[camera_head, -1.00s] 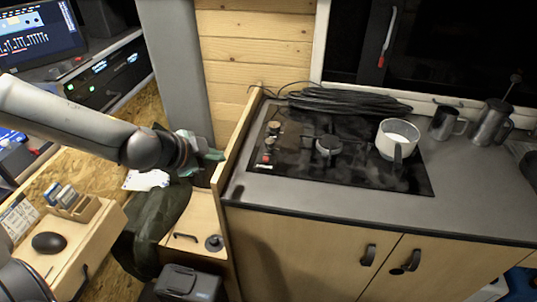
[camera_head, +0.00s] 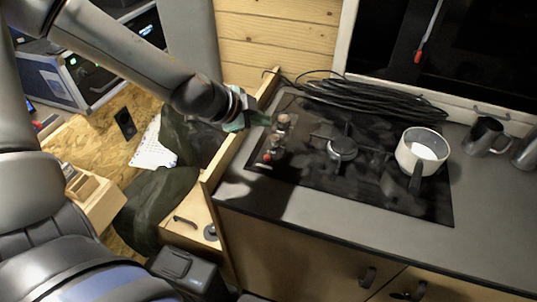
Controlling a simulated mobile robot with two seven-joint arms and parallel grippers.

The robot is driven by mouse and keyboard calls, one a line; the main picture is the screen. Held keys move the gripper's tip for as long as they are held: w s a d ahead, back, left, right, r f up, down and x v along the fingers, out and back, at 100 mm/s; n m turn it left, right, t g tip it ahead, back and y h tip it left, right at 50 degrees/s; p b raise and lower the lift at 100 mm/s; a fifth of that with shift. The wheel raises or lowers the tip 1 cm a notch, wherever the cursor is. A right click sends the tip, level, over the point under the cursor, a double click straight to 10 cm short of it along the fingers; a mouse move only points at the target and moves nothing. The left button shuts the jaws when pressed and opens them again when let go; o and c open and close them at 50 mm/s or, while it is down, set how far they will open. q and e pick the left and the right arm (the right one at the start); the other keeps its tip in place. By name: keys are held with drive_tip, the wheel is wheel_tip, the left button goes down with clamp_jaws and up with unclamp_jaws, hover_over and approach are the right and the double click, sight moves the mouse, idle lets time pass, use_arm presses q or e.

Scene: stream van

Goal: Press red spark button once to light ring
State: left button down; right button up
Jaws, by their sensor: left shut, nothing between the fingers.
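The red spark button (camera_head: 267,156) is a small red spot at the front left of the black glass hob (camera_head: 390,196). Two knobs (camera_head: 283,121) stand in a row behind it. The burner ring (camera_head: 342,149) is near the middle of the hob, and I see no flame on it. My left gripper (camera_head: 262,118) has greenish fingers and reaches over the wooden partition to the hob's left edge. It is shut and empty, behind and slightly left of the button, apart from it in the picture. My right gripper is not in view.
A white pot (camera_head: 422,152) with pale contents stands on the hob's right side, its handle toward the front. A black cable coil (camera_head: 370,98) lies behind the hob. A wooden partition (camera_head: 225,153) borders the counter's left. Metal mugs (camera_head: 484,137) stand at the right.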

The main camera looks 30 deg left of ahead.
sight(267, 158)
use_arm(q)
drive_tip(key=shift+f, duration=0.1)
wheel_tip(267, 158, down, 9)
drive_tip(key=b, duration=0.8)
drive_tip(key=shift+r, duration=0.2)
idle(1.0)
drive_tip(key=shift+f, duration=0.15)
idle(0.3)
drive_tip(key=shift+f+b, duration=0.3)
drive_tip(key=shift+b, duration=0.15)
drive_tip(key=shift+f+b, duration=0.45)
idle(0.6)
drive_tip(key=shift+r, duration=0.1)
drive_tip(key=shift+r+p, duration=0.75)
